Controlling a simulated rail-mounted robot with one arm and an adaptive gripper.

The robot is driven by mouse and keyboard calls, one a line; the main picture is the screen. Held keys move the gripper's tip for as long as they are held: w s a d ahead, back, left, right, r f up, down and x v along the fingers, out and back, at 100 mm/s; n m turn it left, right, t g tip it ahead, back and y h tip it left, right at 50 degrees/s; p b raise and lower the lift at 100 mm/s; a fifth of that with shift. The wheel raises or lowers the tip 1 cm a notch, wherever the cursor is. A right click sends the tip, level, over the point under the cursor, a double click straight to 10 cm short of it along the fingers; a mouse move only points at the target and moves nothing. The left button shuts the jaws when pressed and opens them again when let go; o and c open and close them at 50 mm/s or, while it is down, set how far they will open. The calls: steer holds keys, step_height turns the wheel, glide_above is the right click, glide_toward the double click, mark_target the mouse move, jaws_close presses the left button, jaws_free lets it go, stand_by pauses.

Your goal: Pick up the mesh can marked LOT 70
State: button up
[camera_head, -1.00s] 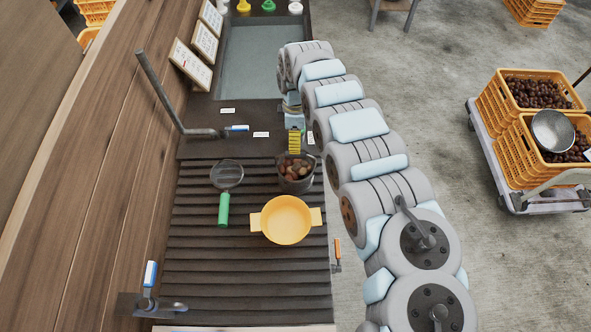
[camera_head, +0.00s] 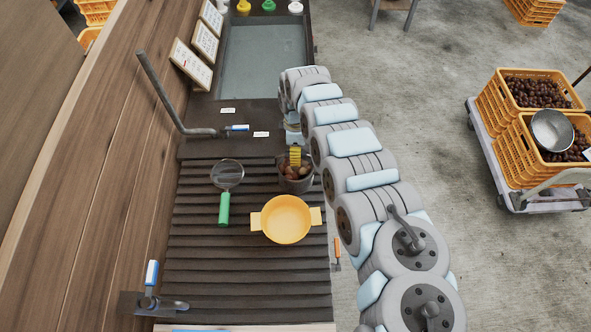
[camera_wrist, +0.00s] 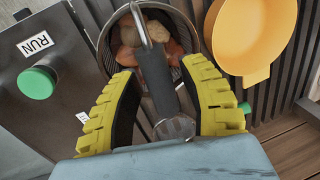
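A dark mesh can (camera_head: 297,187) holding brown and pale round pieces stands on the slatted black rack, behind the yellow two-handled pan. No LOT 70 marking is legible on it. My gripper (camera_head: 294,158) is at the can's far side, its yellow fingers over the rim area. In the wrist view the can (camera_wrist: 186,28) is at the top centre, with a dark handle (camera_wrist: 155,72) on a metal bar extending toward me. My open gripper (camera_wrist: 160,76) has one finger on each side of this handle, with gaps visible on both sides.
The yellow pan (camera_head: 286,220) sits close in front of the can. A round strainer with a green handle (camera_head: 224,209) lies to its left. A panel labelled RUN with a green button (camera_wrist: 37,82) shows in the wrist view. The rack's front is mostly clear.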

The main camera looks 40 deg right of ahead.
jaws_close()
steer(key=shift+r, duration=0.15)
